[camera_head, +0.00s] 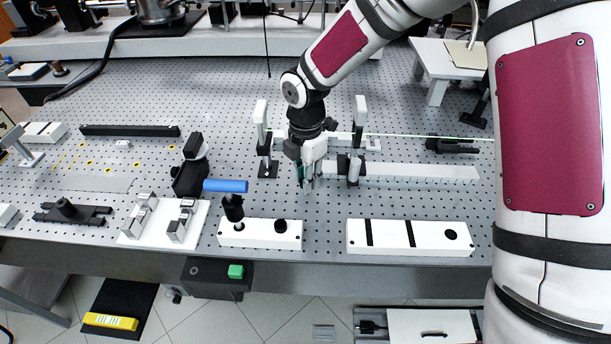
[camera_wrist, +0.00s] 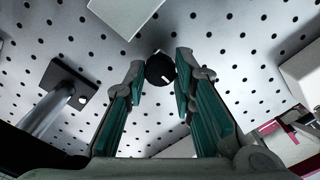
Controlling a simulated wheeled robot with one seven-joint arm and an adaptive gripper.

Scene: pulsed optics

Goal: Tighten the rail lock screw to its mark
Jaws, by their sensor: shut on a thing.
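A round black knob with a short white line, which I take to be the rail lock screw (camera_wrist: 158,74), sits between the fingertips of my gripper (camera_wrist: 161,66) in the wrist view. The green-padded fingers are shut on it, one on each side. The white line is near the knob's lower edge; a matching mark cannot be made out. In the head view my gripper (camera_head: 307,178) points down at the left end of the pale rail (camera_head: 425,173) and hides the knob. A carrier with a post (camera_head: 354,168) stands on the rail just right of my gripper.
A green beam passes at the right. In front are a white block with a blue-handled tool (camera_head: 226,186) and a white slotted block (camera_head: 395,238). Bare breadboard (camera_head: 325,208) lies between.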

